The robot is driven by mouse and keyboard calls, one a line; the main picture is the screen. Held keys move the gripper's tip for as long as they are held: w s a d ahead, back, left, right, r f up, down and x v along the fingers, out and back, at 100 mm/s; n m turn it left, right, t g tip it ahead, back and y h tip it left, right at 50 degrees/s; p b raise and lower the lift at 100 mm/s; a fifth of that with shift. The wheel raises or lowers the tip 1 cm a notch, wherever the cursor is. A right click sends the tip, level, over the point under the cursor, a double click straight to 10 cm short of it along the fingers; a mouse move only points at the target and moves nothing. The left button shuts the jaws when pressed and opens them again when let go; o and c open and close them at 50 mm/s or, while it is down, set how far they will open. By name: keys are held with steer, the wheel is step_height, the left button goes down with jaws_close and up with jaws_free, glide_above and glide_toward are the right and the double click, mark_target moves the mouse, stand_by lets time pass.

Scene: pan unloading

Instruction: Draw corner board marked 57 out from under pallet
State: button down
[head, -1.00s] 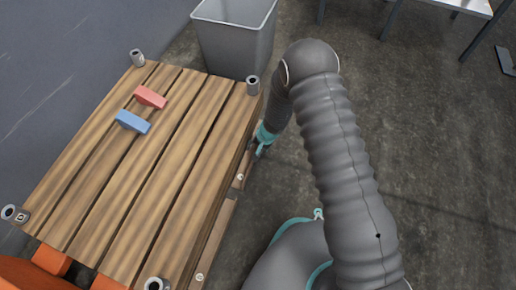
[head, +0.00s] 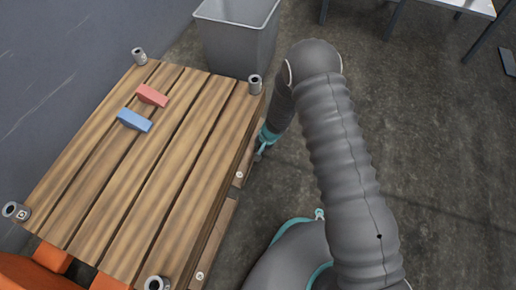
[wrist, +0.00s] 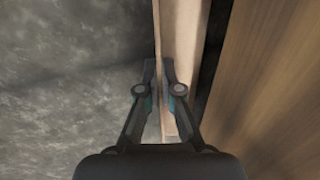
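The slatted wooden pallet (head: 152,165) fills the left of the head view, with metal posts at its corners. My gripper (head: 265,145) is low at the pallet's right side, mostly hidden by my arm. In the wrist view, my gripper (wrist: 160,78) has its fingers close together on either side of a thin pale board edge. This looks like a corner board (wrist: 158,35), running away along the pallet's side. Its far end is out of view. No number 57 is legible on it.
A red block (head: 152,95) and a blue block (head: 134,120) lie on top of the pallet. A grey bin (head: 238,40) stands behind it. A table (head: 455,8) is at the back right. The concrete floor to the right is mostly clear.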

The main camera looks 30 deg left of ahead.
steer(key=shift+w+d+r, duration=0.1)
steer(key=shift+w+d, duration=0.05)
steer(key=shift+d, duration=1.3)
steer(key=shift+w+d+r, duration=0.1)
steer(key=shift+w+d, duration=0.05)
steer(key=shift+d, duration=1.25)
steer(key=shift+w+d, duration=0.15)
steer(key=shift+d, duration=1.3)
steer(key=p+v, duration=0.6)
steer(key=v, duration=0.9)
steer(key=shift+d+p, duration=0.3)
steer(key=shift+w+f, duration=0.1)
